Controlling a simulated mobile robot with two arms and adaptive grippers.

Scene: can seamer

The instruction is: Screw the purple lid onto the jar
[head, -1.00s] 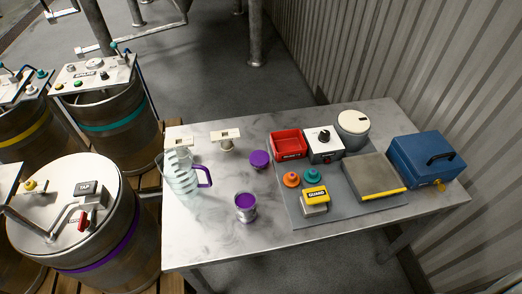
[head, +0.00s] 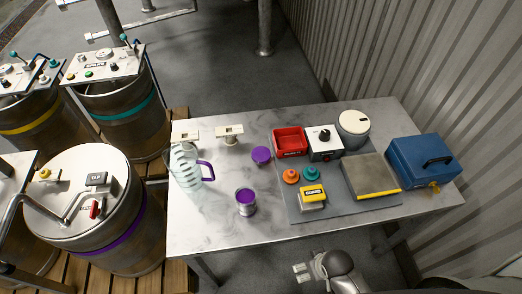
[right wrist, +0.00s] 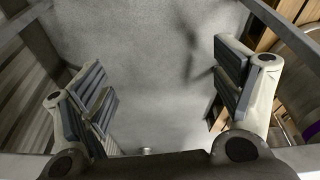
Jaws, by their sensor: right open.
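The purple lid (head: 261,155) lies flat on the marble-look table, left of the red bin. The jar (head: 246,208) stands upright nearer the table's front edge, apart from the lid. Purple shows at its top; I cannot tell how full it is. My right gripper (right wrist: 163,78) is open and empty in the right wrist view, with grey floor between its fingers. Part of my right arm (head: 340,272) shows at the bottom of the head view, in front of the table. My left gripper is not in view.
A clear pitcher (head: 187,166) with a purple handle stands left of the jar. A grey mat (head: 290,207) holds a red bin (head: 290,141), a yellow-topped GUARD block (head: 312,196) and other seamer parts. A blue toolbox (head: 424,160) is at right. The table's front left is clear.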

